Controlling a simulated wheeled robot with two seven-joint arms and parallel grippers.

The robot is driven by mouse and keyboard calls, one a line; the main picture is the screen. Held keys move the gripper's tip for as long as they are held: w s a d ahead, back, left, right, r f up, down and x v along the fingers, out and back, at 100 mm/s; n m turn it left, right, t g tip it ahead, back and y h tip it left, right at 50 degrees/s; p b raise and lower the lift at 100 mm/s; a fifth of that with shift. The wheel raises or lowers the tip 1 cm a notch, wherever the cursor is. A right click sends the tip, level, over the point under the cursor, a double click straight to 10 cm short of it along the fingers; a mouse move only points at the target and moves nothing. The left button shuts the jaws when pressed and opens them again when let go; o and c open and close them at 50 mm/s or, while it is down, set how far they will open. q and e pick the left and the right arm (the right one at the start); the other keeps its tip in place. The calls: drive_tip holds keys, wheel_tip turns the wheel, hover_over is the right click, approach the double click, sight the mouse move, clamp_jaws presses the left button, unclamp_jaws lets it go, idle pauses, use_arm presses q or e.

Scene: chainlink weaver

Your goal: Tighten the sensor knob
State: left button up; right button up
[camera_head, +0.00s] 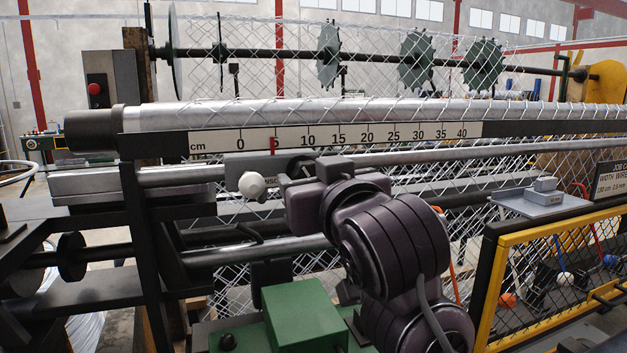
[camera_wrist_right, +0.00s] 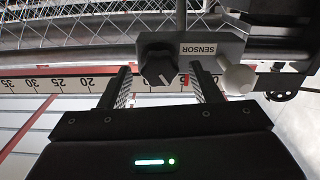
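The sensor block (camera_wrist_right: 200,52), a grey piece labelled SENSOR, shows in the right wrist view, which is turned upside down. In the head view my right gripper (camera_head: 310,182) hides most of the sensor block. My left gripper is not in view.
A centimetre scale (camera_head: 350,136) runs along the machine, with a red pointer (camera_head: 272,145) near 5. Wire mesh and a metal roller (camera_head: 330,110) lie behind it. A yellow-framed guard (camera_head: 540,262) and a green box (camera_head: 303,315) stand in front.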

drive_tip(key=shift+s, duration=0.1)
drive_tip(key=b+v, duration=0.2)
drive_tip(key=v, duration=0.5)
drive_tip(key=shift+s+b, duration=0.3)
drive_tip(key=shift+d, duration=0.1)
